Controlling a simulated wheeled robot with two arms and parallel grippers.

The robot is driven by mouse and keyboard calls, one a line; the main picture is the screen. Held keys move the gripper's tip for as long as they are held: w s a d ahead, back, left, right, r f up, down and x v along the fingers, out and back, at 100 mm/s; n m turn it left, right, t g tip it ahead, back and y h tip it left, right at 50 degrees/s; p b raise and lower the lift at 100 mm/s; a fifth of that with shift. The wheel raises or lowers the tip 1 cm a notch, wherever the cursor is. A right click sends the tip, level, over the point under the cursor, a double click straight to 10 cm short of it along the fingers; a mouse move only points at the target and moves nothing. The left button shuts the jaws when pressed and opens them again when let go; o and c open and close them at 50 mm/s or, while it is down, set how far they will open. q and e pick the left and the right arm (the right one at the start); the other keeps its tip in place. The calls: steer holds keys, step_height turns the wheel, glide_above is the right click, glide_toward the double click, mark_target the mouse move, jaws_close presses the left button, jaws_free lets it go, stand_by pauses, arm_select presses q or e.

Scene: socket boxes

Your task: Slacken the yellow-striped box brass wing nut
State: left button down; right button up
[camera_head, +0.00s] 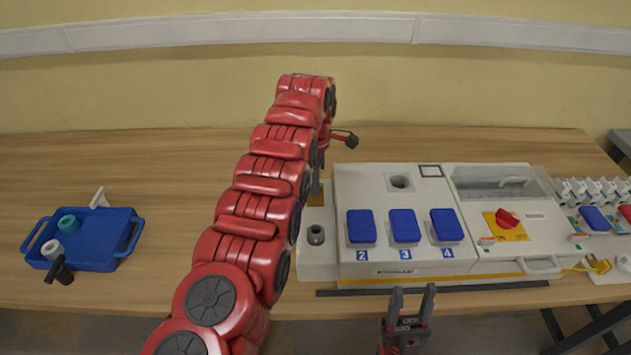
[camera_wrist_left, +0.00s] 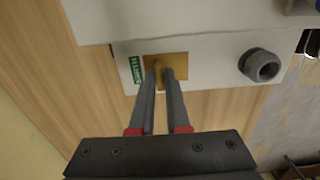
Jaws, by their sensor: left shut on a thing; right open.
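The yellow-striped box (camera_head: 345,263) is pale grey, with a yellow stripe along its lower front edge and several blue socket covers. A lower side part (camera_head: 317,262) on its left carries a brass plate (camera_head: 317,199), which also shows in the left wrist view (camera_wrist_left: 181,63). My left gripper (camera_wrist_left: 161,72) is shut on a small brass piece over this plate, seemingly the wing nut, mostly hidden between the fingertips. In the head view my red left arm hides most of this gripper. My right gripper (camera_head: 414,290) is open and empty in front of the table's front edge.
A grey round fitting (camera_wrist_left: 262,65) stands beside the brass plate. A blue tray (camera_head: 98,262) with small items is at the left. A box with a red rotary switch (camera_head: 507,219) adjoins on the right, with more sockets beyond.

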stand_by(0.5)
arm_select(q)
steer(key=c, duration=0.9)
jaws_free()
steer(key=shift+r, duration=0.35)
step_height(320, 180, up, 3)
steer(key=shift+w+a+r+p, duration=0.1)
steer(key=shift+p, duration=0.3)
step_height(320, 180, up, 14)
steer(key=p, duration=1.4)
steer(key=shift+f, duration=0.25)
